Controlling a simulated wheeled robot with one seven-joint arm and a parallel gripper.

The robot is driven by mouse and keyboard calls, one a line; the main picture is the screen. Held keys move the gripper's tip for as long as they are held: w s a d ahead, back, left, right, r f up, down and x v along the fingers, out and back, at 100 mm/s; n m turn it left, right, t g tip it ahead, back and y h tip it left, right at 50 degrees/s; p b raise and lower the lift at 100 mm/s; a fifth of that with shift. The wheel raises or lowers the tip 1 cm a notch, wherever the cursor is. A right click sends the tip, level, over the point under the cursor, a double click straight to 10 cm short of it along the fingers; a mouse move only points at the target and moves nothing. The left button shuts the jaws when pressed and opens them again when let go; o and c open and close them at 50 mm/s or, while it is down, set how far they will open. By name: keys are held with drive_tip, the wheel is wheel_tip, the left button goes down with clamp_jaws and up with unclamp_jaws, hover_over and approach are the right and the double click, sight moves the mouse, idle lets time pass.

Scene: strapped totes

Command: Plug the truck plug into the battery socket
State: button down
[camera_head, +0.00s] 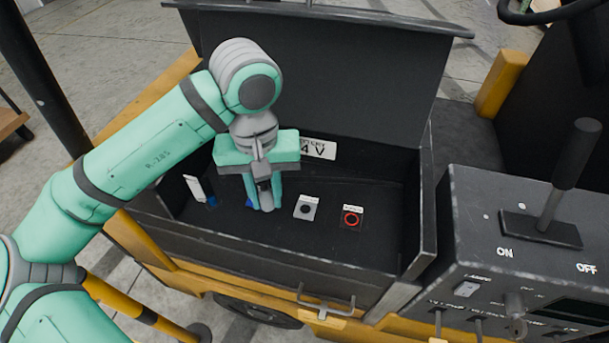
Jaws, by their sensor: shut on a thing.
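My gripper (264,204) is down inside the open black battery compartment, left of its middle. Its teal fingers are shut on a grey piece (266,196), which looks like the truck plug; the fingers hide much of it. Right of the gripper, a light grey square plate with a dark round opening (305,209) sits on the compartment floor. Further right is a dark square with a red ring (352,218) and a small white label above it. Which of these two is the battery socket, I cannot tell. The held piece is apart from both in the picture.
A white and blue item (197,190) stands at the compartment's left. The raised black lid (320,70) rises behind my gripper. The compartment's front wall (280,268) and right wall (428,215) bound the space. A control panel with a lever (565,180) stands at right.

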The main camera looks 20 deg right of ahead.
drive_tip(key=s+a+f+n, duration=0.2)
drive_tip(key=s+a+n, duration=0.1)
drive_tip(key=a, duration=0.3)
drive_tip(key=shift+s, duration=0.2)
drive_tip(key=shift+w+a+f, duration=0.1)
drive_tip(key=shift+w+f, duration=0.05)
drive_tip(key=shift+w, duration=0.05)
